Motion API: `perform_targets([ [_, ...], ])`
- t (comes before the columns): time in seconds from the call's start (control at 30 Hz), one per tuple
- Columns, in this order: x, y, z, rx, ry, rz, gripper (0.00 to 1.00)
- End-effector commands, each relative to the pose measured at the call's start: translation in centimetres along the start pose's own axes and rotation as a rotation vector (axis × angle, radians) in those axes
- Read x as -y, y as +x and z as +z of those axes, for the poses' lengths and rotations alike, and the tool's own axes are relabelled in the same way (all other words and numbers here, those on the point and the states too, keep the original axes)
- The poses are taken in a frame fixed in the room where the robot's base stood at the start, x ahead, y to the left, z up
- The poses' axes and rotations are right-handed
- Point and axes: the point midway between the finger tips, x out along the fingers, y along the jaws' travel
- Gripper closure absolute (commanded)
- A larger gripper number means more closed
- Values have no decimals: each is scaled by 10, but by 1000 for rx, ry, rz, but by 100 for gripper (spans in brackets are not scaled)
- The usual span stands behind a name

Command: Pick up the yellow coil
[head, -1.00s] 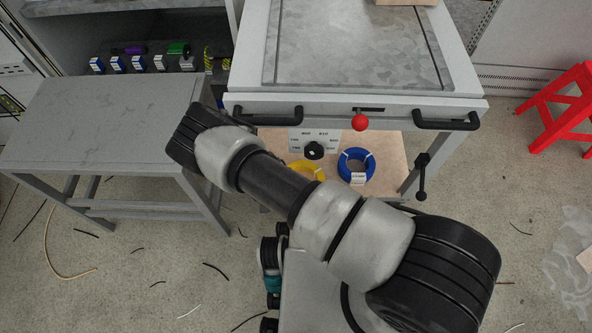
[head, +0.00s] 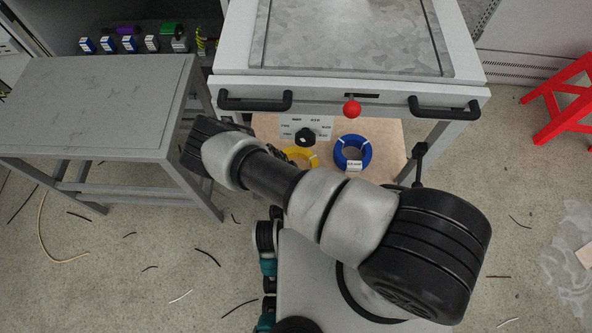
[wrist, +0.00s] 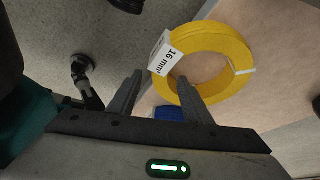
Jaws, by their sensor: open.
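The yellow coil (wrist: 232,45) lies on a light wooden shelf in the wrist view, with a white tag marked 16 mm² (wrist: 165,56) on its left side. In the head view the yellow coil (head: 293,154) is partly hidden behind my arm. My gripper (wrist: 158,82) is open in the wrist view. Its right finger appears over the coil's near opening and its left finger is outside the coil, with the near-left part of the ring between them in the picture. I cannot tell whether the fingers touch it. The gripper is hidden in the head view.
A blue coil (head: 352,153) lies right of the yellow one on the wooden shelf (head: 384,137). A grey table (head: 95,105) stands left, a red stool (head: 562,100) right.

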Motion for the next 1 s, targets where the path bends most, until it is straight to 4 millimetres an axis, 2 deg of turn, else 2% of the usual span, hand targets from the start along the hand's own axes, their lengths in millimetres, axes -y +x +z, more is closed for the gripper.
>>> perform_targets([
  [0.23, 1, 20, 0, 0, 0, 0, 55],
  [0.5, 4, 58, 0, 0, 1, -1, 55],
  [0.8, 4, 62, 0, 0, 0, -1, 55],
  [0.87, 4, 62, 0, 0, 0, -1, 63],
  [1.0, 4, 62, 0, 0, 0, -1, 87],
])
